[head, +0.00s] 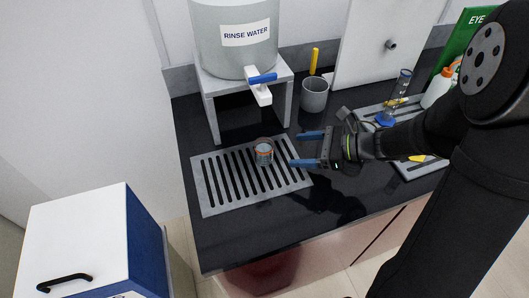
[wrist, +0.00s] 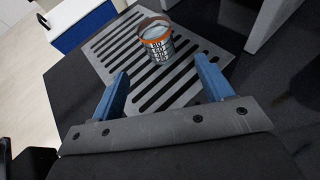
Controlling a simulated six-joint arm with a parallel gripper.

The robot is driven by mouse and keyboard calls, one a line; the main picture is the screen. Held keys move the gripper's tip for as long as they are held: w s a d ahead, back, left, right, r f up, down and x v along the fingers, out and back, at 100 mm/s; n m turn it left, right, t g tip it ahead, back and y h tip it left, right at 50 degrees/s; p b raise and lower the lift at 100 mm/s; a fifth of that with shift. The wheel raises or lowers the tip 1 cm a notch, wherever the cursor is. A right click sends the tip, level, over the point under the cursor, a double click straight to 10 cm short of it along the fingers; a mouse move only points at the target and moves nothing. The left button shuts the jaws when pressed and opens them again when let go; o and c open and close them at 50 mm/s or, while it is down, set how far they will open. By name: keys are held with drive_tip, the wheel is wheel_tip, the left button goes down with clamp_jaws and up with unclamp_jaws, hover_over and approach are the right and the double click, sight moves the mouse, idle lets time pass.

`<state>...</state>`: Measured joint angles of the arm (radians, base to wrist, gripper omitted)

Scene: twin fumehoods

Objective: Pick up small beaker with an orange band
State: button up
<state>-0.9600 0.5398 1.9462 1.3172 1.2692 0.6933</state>
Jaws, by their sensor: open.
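The small beaker with an orange band (head: 264,153) stands upright on the slotted drain tray (head: 208,196). In the wrist view the beaker (wrist: 156,42) is ahead of the fingers, roughly midway between their lines, with the orange band near its rim. My gripper (head: 294,149) is to the right of the beaker in the head view, its two blue fingers open and pointing at it. In the wrist view the open gripper (wrist: 162,80) has nothing between its fingers, and a gap separates the fingertips from the beaker.
A rinse water tank (head: 232,45) with a blue-handled tap sits on a grey stand (head: 208,105) behind the tray. A grey cup (head: 314,95) holds a yellow-handled tool. A second tray with a glass cylinder (head: 401,84) and bottles is at right. Dark bench lies clear in front.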

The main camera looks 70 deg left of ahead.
sight(264, 154)
drive_tip(key=x, duration=0.6)
drive_tip(key=shift+s+f, duration=0.15)
drive_tip(key=shift+f+x, duration=0.15)
drive_tip(key=shift+x, duration=1.2)
drive_tip(key=shift+f+x, duration=0.15)
drive_tip(key=shift+x, duration=1.2)
drive_tip(key=shift+d, duration=0.2)
drive_tip(key=c, duration=1.2)
drive_tip(key=shift+r, duration=0.1)
